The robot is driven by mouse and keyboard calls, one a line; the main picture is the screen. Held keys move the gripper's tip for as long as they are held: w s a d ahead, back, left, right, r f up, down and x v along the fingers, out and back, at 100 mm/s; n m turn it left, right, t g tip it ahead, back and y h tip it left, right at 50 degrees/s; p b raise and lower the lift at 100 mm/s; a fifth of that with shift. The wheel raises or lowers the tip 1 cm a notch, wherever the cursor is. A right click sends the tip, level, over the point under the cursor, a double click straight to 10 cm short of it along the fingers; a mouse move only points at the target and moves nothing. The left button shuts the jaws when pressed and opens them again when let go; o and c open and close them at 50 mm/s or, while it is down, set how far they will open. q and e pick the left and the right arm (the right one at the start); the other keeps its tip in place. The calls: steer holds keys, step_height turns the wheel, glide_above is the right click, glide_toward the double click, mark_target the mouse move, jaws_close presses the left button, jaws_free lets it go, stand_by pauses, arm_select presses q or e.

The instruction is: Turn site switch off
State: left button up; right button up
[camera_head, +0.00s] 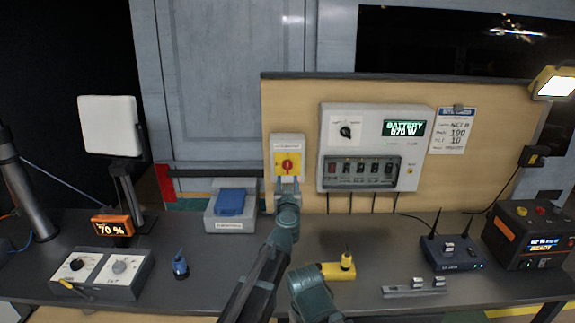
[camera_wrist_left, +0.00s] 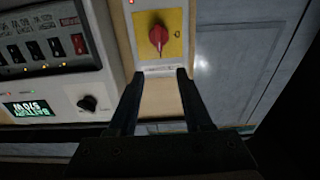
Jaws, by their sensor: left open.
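The site switch is a red rotary knob on a yellow plate (camera_head: 279,158), set on a grey box fixed to the upright wooden board. In the left wrist view the red knob (camera_wrist_left: 158,36) shows near the top, with its grip pointing roughly along the picture's vertical. My left gripper (camera_head: 288,184) is just below the knob in the head view, in front of the lower part of the switch box. Its two fingers (camera_wrist_left: 159,76) are apart and empty, and the knob lies beyond their tips. No contact with the knob is visible. My right gripper is in neither view.
A breaker panel (camera_head: 326,150) with a black dial and a battery display is mounted close right of the switch. A yellow tool (camera_head: 335,271) and a router (camera_head: 452,256) lie on the desk.

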mark_target(287, 162)
arm_select(q)
steer(key=w, duration=1.2)
steer(key=shift+w, duration=0.15)
steer(key=shift+c, duration=0.2)
steer(key=c, duration=0.7)
jaws_close()
